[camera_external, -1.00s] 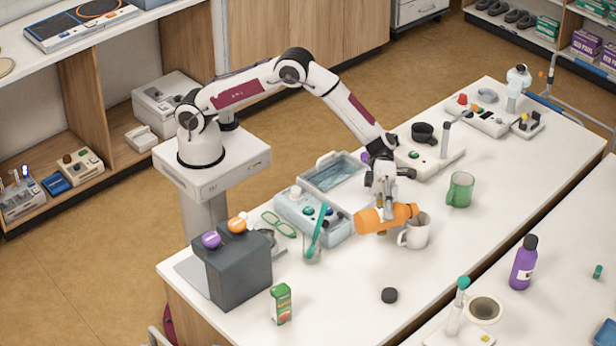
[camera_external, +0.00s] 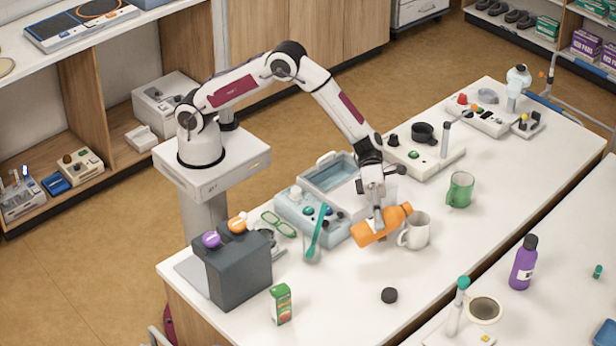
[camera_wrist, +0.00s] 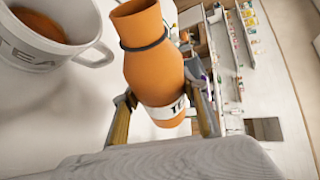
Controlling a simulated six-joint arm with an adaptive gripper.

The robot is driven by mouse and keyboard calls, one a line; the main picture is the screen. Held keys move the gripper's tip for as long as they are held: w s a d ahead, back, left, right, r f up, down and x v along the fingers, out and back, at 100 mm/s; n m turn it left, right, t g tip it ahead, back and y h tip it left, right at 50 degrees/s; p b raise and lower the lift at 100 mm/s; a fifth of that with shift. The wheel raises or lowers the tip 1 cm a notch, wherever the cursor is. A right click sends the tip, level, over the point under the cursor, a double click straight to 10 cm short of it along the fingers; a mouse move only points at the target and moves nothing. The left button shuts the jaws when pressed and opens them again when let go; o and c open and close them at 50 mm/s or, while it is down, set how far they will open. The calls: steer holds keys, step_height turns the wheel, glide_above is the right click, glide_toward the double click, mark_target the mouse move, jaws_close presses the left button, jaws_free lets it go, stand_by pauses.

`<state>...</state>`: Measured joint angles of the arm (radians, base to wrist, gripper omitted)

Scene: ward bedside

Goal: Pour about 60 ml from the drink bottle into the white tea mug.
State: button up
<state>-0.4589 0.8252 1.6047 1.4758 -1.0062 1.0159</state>
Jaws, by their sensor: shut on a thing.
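My gripper (camera_external: 379,219) is shut on the orange drink bottle (camera_external: 394,220); in the wrist view its fingers (camera_wrist: 165,112) hold the bottle (camera_wrist: 152,55) on both sides near its label. In the external view the bottle is tilted, its neck up and to the right, close to the mug's rim. Its mouth is uncapped. The white tea mug (camera_external: 415,232) stands upright on the table just right of the bottle. No stream is visible between bottle and mug.
A green mug (camera_external: 460,190) stands behind and right of the white mug. A black cap-like disc (camera_external: 389,295) lies in front. A glass with a teal-handled item (camera_external: 314,245) and a blue-grey device (camera_external: 325,218) stand to the left. The table's front middle is mostly clear.

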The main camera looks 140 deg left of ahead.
mark_target(387, 217)
steer(key=shift+w+a+r+m+y, duration=0.15)
steer(key=shift+a+m+y, duration=0.15)
steer(key=shift+m+y, duration=0.5)
stand_by(2.5)
steer(key=shift+a+m, duration=0.15)
steer(key=shift+m, duration=0.15)
steer(key=shift+w+a+r+m+t+y, duration=0.15)
steer(key=shift+a+r+m+y, duration=0.1)
steer(key=shift+r, duration=0.3)
steer(key=shift+w+a+r+m+t+y, duration=0.15)
steer(key=shift+r+m+y, duration=0.1)
steer(key=shift+r, duration=0.3)
steer(key=shift+a+r+m+y, duration=0.1)
steer(key=shift+a+m+y, duration=0.1)
steer(key=shift+m+y, duration=0.35)
steer(key=shift+d+r+m+t+y, duration=0.15)
steer(key=shift+m+t+y, duration=0.15)
steer(key=shift+m+y, duration=0.2)
steer(key=shift+f+m, duration=0.25)
steer(key=shift+f, duration=0.15)
steer(key=shift+f+m+y+b, duration=0.3)
steer(key=shift+f+y, duration=0.05)
steer(key=shift+f, duration=0.05)
